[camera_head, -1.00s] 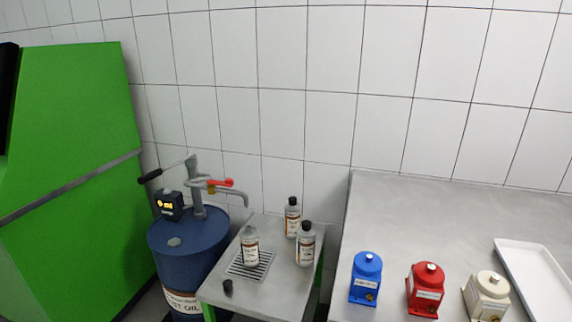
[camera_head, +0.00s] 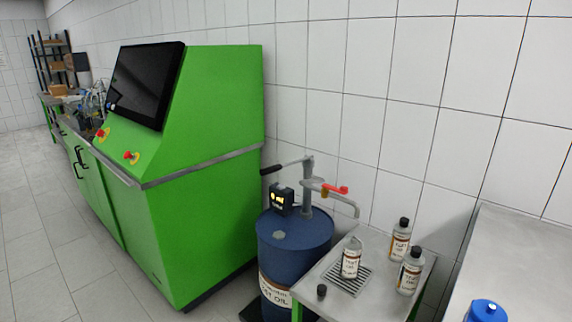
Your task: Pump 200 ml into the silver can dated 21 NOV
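A blue drum (camera_head: 293,243) labelled as oil carries a grey hand pump (camera_head: 308,190) with a black-gripped lever, a spout to the right and a red valve handle (camera_head: 335,190). A small display (camera_head: 282,199) with yellow lit marks sits at the drum's top left; its digits are too small to read. An uncapped silver can (camera_head: 351,260) stands on the grate near the spout. Two silver cans with black caps, a rear one (camera_head: 400,240) and a front one (camera_head: 410,271), stand to its right. Their dates cannot be read. Neither gripper shows.
A black cap (camera_head: 321,291) lies on the small metal table (camera_head: 376,302). A green test bench (camera_head: 205,190) with a dark screen stands left of the drum. A blue container (camera_head: 486,311) is on the right counter (camera_head: 530,255). Tiled floor (camera_head: 35,235) is clear at left.

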